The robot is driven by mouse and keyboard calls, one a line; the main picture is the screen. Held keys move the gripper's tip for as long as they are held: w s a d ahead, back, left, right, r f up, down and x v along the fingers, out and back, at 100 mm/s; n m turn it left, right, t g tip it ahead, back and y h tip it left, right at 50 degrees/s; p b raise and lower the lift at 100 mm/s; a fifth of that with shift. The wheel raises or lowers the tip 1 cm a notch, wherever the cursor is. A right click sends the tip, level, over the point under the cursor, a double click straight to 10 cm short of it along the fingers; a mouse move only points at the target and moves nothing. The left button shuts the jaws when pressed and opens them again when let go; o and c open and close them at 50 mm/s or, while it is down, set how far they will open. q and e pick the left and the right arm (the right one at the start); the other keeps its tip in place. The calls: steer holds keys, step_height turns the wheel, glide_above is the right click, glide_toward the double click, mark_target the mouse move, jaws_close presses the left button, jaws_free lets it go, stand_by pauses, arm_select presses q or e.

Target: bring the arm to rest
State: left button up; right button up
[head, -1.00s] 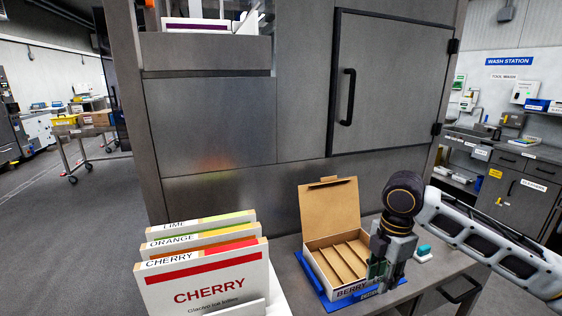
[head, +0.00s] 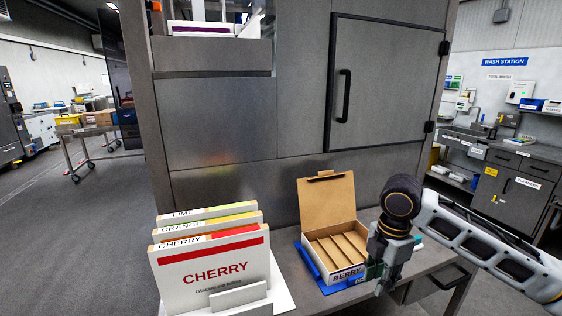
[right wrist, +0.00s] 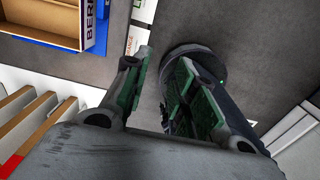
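My right gripper (head: 376,284) hangs fingers down just right of and in front of the open box, at the counter's front edge. In the right wrist view its two green-padded fingers (right wrist: 165,80) stand apart with nothing held between them. The open cardboard box (head: 318,259) labelled BERRY has its lid up and empty-looking slots between dividers. It also shows at the top left of the right wrist view (right wrist: 97,30). My left gripper is not in view.
The box sits on a blue tray (head: 309,264). Cherry (head: 212,277), orange and lime cartons stand in a white rack (head: 284,290) at the left. A teal-topped item (head: 418,239) is partly hidden behind my right gripper. A grey cabinet (head: 235,120) rises behind the counter.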

steer(key=s+a+f+m+t+y, duration=0.1)
steer(key=s+a+f+m+y, duration=0.2)
steer(key=a+f, duration=0.45)
steer(key=s+a+f+m+t, duration=0.2)
steer(key=s+a+f+m, duration=0.1)
steer(key=a+f+m, duration=0.4)
steer(key=s+d+f+m+h, duration=0.3)
steer(key=s+d+f+m, duration=0.75)
steer(key=d, duration=0.25)
step_height(320, 180, down, 32)
steer(key=s+d, duration=0.1)
steer(key=s, duration=0.1)
steer(key=s+d+f+g, duration=0.1)
steer(key=s+d+f, duration=0.2)
steer(key=s+f, duration=0.7)
steer(key=s+d+f+n+g, duration=0.1)
steer(key=s+d+f, duration=0.2)
steer(key=s+f, duration=0.7)
steer(key=shift+s+d, duration=0.15)
steer(key=shift+s, duration=0.7)
